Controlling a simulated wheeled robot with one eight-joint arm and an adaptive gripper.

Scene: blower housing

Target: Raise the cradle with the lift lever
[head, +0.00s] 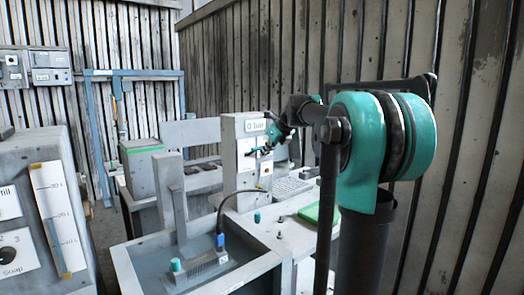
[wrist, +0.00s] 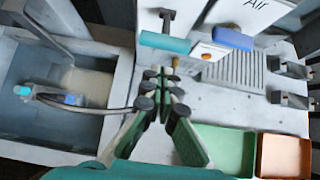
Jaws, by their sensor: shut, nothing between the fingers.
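My gripper (wrist: 158,78) is shut and empty, its fingertips just below a teal-gripped lever (wrist: 165,43) on the panel front in the wrist view. I see no contact between them. A blue-gripped lever (wrist: 233,39) sits to its right, under the label "Air"; no lift label is readable. In the head view my gripper (head: 262,150) is at the "0 bar" panel (head: 240,165). A ribbed grey block (head: 205,268), possibly the cradle or its load, sits low in the left tank (head: 130,268), with a teal cap (head: 177,265) and a blue hose fitting (head: 220,240).
A black hose (head: 238,192) arches from the tank to the panel. A green tray (wrist: 235,150) and an orange tray (wrist: 285,155) lie to the right on the bench. A grey console (head: 45,215) stands at the left. A wooden wall (head: 260,70) closes the back.

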